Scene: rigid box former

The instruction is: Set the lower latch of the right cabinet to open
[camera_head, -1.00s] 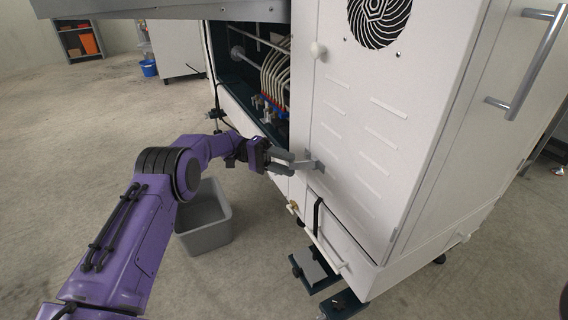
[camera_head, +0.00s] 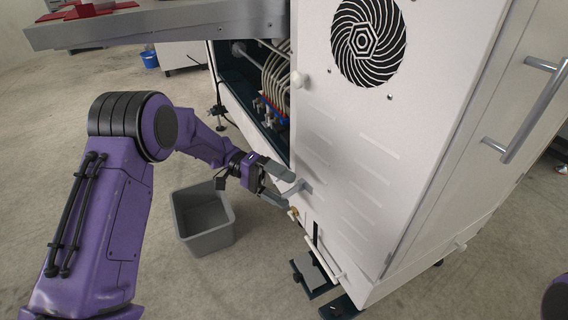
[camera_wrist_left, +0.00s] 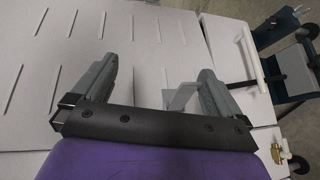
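The right cabinet (camera_head: 350,150) is a tall white box with a round black fan grille on its panel. Its lower latch (camera_head: 297,188) is a small grey angled lever low on the panel's left edge. My left gripper (camera_head: 280,187) is open at the latch, its fingers spread above and below the lever's end. In the left wrist view the latch (camera_wrist_left: 181,97) shows between the fingers of the left gripper (camera_wrist_left: 155,85), close to the right finger; I cannot tell whether they touch. A white round knob (camera_head: 298,79) sits higher on the panel edge. My right gripper is not in view.
A grey bin (camera_head: 203,222) stands on the floor below my left arm. The cabinet's open bay (camera_head: 262,95) shows hoses and fittings. A long grey handle (camera_head: 528,110) is on the right face. A small brass fitting (camera_head: 293,214) sits below the latch.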

